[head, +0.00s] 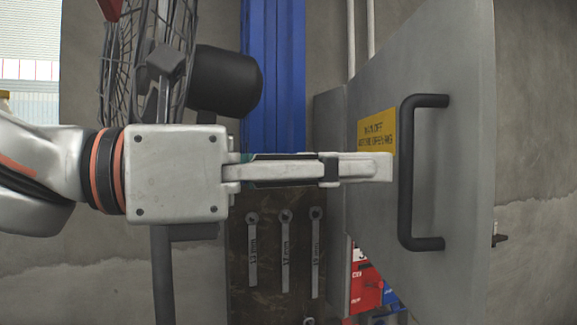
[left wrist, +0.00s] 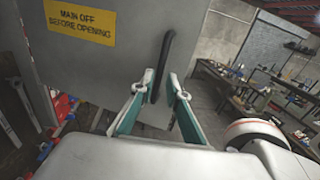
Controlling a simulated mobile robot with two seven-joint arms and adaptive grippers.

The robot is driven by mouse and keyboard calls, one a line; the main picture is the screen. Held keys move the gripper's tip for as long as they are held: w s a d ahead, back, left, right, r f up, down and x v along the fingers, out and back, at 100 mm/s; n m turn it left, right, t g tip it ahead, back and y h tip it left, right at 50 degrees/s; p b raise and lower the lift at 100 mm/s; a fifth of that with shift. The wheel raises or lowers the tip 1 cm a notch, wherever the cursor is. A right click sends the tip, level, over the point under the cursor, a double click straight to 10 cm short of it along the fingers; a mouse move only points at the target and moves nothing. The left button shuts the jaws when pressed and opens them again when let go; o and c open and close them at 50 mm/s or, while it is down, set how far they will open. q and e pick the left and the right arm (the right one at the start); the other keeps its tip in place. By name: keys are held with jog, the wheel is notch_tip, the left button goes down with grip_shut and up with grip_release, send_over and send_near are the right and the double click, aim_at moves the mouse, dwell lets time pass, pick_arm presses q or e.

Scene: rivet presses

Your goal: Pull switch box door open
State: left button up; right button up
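The switch box door (head: 455,190) is a grey panel with a yellow "MAIN OFF BEFORE OPENING" label (head: 377,130) and a black bar handle (head: 407,170). The door slants, with its right edge nearer in the head view. My left gripper (head: 388,167) comes in from the left, its tips just short of the handle. In the left wrist view the fingers (left wrist: 162,76) are apart, and the handle (left wrist: 167,50) shows at the gap between their tips. I see no contact with the handle. My right gripper is in neither view.
A board of wrenches (head: 285,255) hangs below my left gripper. Red items (head: 366,290) show under the door. A blue column (head: 272,75) and a black cylinder (head: 226,80) are behind the arm. The left wrist view shows cluttered workbenches (left wrist: 255,90) at right.

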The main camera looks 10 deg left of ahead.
pick_arm(q)
jog(key=shift+v, duration=3)
jog(key=shift+s, duration=0.1)
